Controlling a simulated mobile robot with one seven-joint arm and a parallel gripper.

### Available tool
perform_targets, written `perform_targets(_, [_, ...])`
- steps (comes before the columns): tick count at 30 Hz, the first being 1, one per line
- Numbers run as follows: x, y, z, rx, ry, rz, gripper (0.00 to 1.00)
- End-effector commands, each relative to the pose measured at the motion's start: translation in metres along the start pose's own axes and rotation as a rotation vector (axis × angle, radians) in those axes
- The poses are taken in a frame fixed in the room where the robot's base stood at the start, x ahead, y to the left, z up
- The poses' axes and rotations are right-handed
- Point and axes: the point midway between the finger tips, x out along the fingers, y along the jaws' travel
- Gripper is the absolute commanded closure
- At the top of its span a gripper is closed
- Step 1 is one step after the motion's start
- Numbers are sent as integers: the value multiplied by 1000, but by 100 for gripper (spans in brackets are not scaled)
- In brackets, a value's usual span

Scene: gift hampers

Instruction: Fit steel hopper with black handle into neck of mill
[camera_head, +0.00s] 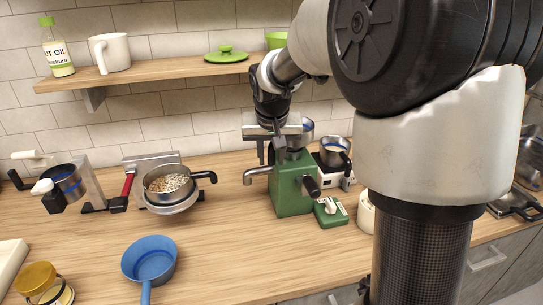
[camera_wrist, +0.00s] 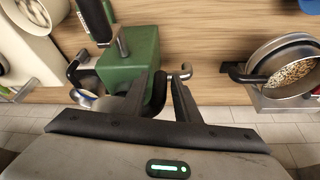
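The mill (camera_head: 293,190) is a green block on the counter with a steel spout at its left and a black-ended crank in front. It also shows in the wrist view (camera_wrist: 130,45). My gripper (camera_head: 268,150) points down at the mill's upper left. In the wrist view its two fingers (camera_wrist: 168,85) stand partly closed around the black handle of the steel hopper. The hopper (camera_head: 308,129) has a blue inside and is at the mill's top, partly behind my gripper. In the wrist view it (camera_wrist: 85,99) is mostly hidden. I cannot tell whether it sits in the neck.
A steel pan of oats (camera_head: 168,184) stands left of the mill on a stand with a red lever. A steel pan (camera_head: 334,147) stands on a white scale at right. A small green box (camera_head: 330,212) is close in front. A blue pan (camera_head: 150,260) lies front left.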

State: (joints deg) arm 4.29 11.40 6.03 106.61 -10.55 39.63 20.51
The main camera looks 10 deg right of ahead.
Motion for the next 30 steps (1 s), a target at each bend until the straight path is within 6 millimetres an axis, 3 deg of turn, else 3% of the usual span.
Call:
perform_targets(10, [-1,0,0,0,-2,0,62])
perform_targets(14, [-11,0,0,1,1,0,62])
perform_targets(30, [-135,0,-1,-1,4,-1,62])
